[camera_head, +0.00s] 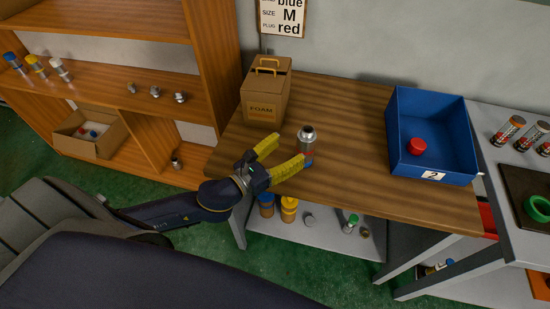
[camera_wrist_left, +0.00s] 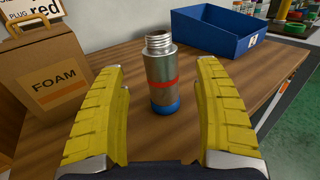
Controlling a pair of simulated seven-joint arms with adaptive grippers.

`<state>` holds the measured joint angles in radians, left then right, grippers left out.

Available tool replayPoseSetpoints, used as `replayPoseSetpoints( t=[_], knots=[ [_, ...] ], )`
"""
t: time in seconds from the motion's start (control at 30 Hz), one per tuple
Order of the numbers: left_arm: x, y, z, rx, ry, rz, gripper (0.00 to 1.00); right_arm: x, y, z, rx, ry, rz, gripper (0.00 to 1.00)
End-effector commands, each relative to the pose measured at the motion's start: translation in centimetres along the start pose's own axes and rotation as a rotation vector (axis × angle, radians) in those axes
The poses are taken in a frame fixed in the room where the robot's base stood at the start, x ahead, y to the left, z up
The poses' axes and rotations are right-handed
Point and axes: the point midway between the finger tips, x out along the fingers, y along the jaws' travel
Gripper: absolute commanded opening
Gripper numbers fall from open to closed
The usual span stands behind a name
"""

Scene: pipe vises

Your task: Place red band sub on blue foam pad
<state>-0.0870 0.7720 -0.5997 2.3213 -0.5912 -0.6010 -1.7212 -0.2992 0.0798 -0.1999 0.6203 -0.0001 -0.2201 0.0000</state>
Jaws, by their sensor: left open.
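The red band sub (camera_wrist_left: 163,78) is a silver cylinder with a threaded top and a red band. In the left wrist view it stands upright on a blue foam pad (camera_wrist_left: 166,108) on the wooden table. In the head view the sub (camera_head: 307,140) is partly hidden behind a finger, with a bit of blue pad (camera_head: 309,163) at its foot. My left gripper (camera_head: 282,156) is open, with its yellow fingers to either side of the sub. In the left wrist view a gap shows between each finger and the sub. My right gripper is not in view.
A FOAM box (camera_head: 266,92) stands at the table's back left. A blue bin (camera_head: 433,167) with a red cap (camera_head: 417,146) inside is at the right. Wooden shelves (camera_head: 100,86) are at the left. The table between sub and bin is clear.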

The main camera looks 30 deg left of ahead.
Motion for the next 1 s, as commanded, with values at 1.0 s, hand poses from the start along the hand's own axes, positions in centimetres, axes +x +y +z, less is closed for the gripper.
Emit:
replayPoseSetpoints(
  t=[1.0],
  knots=[
    [-4.4, 0.0, 0.0, 0.0, 0.0, -0.001, 0.69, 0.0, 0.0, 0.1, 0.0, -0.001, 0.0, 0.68]
  ],
)
